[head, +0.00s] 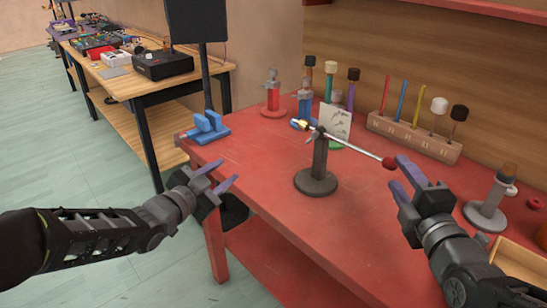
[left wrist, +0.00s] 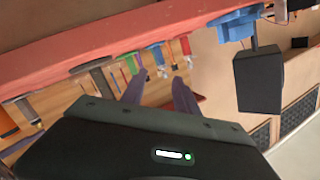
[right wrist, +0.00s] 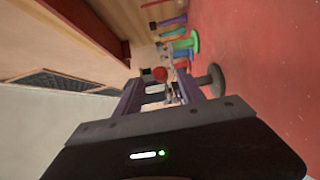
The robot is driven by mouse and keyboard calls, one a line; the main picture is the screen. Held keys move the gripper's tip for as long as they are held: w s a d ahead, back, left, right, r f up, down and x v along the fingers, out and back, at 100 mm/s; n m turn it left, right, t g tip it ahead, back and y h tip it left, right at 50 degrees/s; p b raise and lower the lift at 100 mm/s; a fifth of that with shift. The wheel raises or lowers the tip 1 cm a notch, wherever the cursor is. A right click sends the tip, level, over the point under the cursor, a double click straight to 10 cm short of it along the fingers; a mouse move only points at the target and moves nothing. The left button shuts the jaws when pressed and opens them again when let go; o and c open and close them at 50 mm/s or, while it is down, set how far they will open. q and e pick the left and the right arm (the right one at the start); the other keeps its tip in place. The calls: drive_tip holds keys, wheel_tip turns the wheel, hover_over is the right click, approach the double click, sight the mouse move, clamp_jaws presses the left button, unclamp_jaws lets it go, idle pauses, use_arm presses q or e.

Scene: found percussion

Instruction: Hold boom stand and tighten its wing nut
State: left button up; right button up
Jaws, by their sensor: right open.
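The boom stand (head: 319,165) is dark grey, with a round base and an upright post, and stands on the red table. Its pale boom rod (head: 352,146) crosses the post top at a slant, with a red ball (head: 389,163) at the lower right end and a brass-coloured piece at the other end. I cannot clearly make out the wing nut. My right gripper (head: 400,175) is open, its fingertips near the ball; the ball (right wrist: 160,73) shows between the fingers in the right wrist view. My left gripper (head: 220,176) is open and empty off the table's left edge, apart from the stand.
A blue clamp-like piece (head: 205,128) sits at the table's left corner. Several coloured stands and a wooden rack (head: 413,135) with mallets stand behind. A grey stand (head: 485,214) is at the right. The red table (head: 270,185) is clear left of the boom stand.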

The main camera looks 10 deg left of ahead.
drive_tip(key=shift+d, duration=0.1)
use_arm(q)
drive_tip(key=s+d+r+m+h, duration=0.3)
drive_tip(key=d+r+m+h, duration=0.2)
drive_tip(key=d, duration=0.8)
wheel_tip(320, 180, up, 3)
drive_tip(key=m, duration=0.2)
drive_tip(key=shift+m+g, duration=0.3)
drive_tip(key=shift+g, duration=0.1)
drive_tip(key=shift+s+r, duration=0.1)
use_arm(e)
drive_tip(key=shift+w, duration=0.15)
drive_tip(key=x, duration=0.7)
drive_tip(key=shift+w, duration=0.35)
drive_tip(key=shift+f, duration=0.1)
clamp_jaws()
use_arm(q)
drive_tip(key=shift+c, duration=0.2)
